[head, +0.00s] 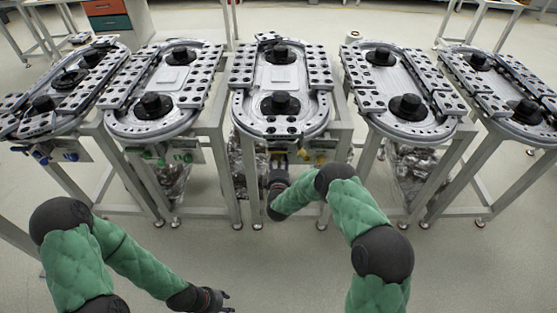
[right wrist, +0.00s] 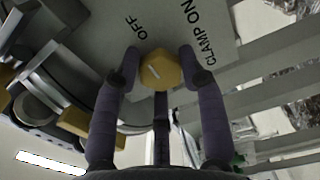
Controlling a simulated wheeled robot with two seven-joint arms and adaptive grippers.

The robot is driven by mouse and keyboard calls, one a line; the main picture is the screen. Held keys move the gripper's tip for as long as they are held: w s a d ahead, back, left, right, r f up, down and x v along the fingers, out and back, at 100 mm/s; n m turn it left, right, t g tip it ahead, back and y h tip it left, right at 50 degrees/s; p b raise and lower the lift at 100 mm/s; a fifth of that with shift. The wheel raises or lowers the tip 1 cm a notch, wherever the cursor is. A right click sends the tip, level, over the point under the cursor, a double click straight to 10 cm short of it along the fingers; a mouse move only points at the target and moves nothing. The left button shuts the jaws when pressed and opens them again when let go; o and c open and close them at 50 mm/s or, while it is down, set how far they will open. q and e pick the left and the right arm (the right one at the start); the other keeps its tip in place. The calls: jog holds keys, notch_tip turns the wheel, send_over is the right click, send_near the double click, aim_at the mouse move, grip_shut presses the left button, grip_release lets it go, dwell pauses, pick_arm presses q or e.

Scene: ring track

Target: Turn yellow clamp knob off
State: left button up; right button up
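A yellow clamp knob (right wrist: 162,70) with a white mark shows in the right wrist view. It sits on a grey panel (right wrist: 165,28) marked OFF at its upper left and CLAMP ON at its upper right. My right gripper (right wrist: 160,62) has one finger on each side of the knob, with no clear gap at the tips. My left gripper (head: 226,302) is empty, fingers apart, low over the floor.
Similar ring-track tables stand on both sides, such as the left one (head: 168,90) and the right one (head: 405,95). Yellow blocks (right wrist: 75,122) and metal parts lie left of the knob in the wrist view. The floor in front is clear.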

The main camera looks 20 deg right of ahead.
jog(key=shift+o, duration=1.2)
jog(key=shift+s+d+f, duration=0.1)
jog(key=shift+d+f, duration=0.05)
jog(key=shift+f, duration=0.1)
jog(key=shift+r, duration=0.1)
jog(key=v, duration=1.2)
jog(key=s+a+f+m+g+y, duration=0.4)
jog(key=s+f+m+g+y, duration=0.3)
jog(key=f, duration=0.6)
jog(key=s+a+f+m+g+y, duration=0.1)
jog(key=s+m+g, duration=0.4)
jog(key=s, duration=0.7)
jog(key=s+a+f+m+g+y, duration=0.1)
jog(key=s+m+g, duration=0.4)
jog(key=s, duration=0.7)
jog(key=shift+a+f, duration=0.55)
jog(key=shift+a, duration=0.35)
